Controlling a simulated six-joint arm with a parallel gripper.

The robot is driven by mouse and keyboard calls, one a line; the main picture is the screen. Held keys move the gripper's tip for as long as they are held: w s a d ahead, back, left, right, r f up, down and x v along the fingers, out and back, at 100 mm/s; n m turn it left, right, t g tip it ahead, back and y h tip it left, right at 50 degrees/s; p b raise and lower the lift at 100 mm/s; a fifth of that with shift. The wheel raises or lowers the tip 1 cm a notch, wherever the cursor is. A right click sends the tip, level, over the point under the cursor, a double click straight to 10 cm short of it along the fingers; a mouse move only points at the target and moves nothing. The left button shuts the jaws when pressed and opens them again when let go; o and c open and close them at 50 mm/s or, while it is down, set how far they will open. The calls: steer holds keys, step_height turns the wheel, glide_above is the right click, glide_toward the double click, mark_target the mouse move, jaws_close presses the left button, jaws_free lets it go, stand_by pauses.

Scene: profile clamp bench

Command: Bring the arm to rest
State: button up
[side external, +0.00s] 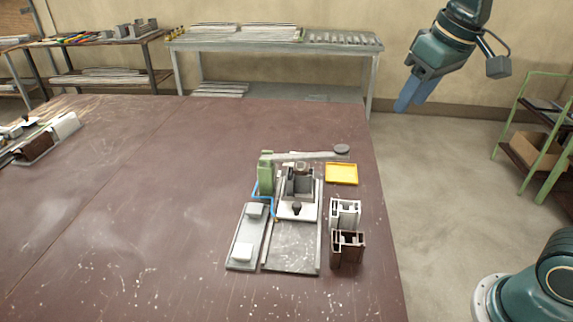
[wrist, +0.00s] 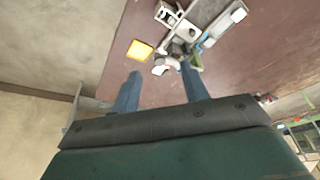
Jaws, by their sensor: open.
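My gripper (side external: 408,93) hangs at the upper right of the side view, high and past the right edge of the bench. Its two blue fingers also show in the wrist view (wrist: 160,75), spread apart with nothing between them. The clamp fixture (side external: 292,235) stands on the brown bench (side external: 150,190), well apart from my gripper. A white profile piece (side external: 345,212) and a brown profile piece (side external: 348,248) stand beside the fixture. The fixture shows at the top of the wrist view (wrist: 185,42).
A yellow tray (side external: 341,174) lies behind the profile pieces. A grey rack table (side external: 275,42) stands along the back wall. A green-framed shelf (side external: 540,125) is at the far right. The floor between bench and shelf is clear. The bench's left middle is bare.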

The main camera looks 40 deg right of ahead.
steer(key=s+f, duration=0.3)
steer(key=s, duration=0.3)
steer(key=s+f+t, duration=0.1)
steer(key=s+f, duration=0.2)
steer(key=s, duration=0.4)
steer(key=shift+t, duration=0.3)
